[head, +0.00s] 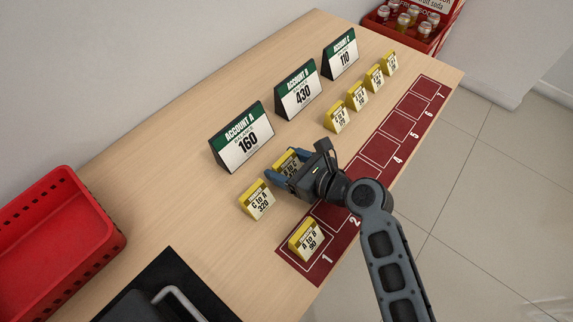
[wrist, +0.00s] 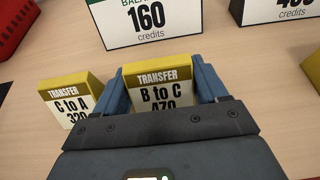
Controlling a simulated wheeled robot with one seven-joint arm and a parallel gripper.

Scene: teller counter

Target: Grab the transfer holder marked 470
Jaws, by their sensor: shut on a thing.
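The transfer holder marked 470 (wrist: 160,90) is a small yellow-topped wedge reading "B to C". It stands between the blue fingers of my gripper (wrist: 163,88) in the wrist view, and its lower edge is hidden by the gripper body. In the head view the holder (head: 287,160) is partly covered by my gripper (head: 280,174), which is shut on it over the wooden counter. I cannot tell whether the holder still touches the counter. The "C to A" 320 holder (head: 257,201) stands just to the left, also in the wrist view (wrist: 68,99).
The "A to B" 90 holder (head: 305,240) stands on slot 1 of the dark red numbered strip (head: 378,150). Account signs 160 (head: 242,138), 430 (head: 297,90) and 110 (head: 340,54) stand behind. Several yellow holders (head: 336,117) stand farther right. A red basket (head: 60,245) is at left.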

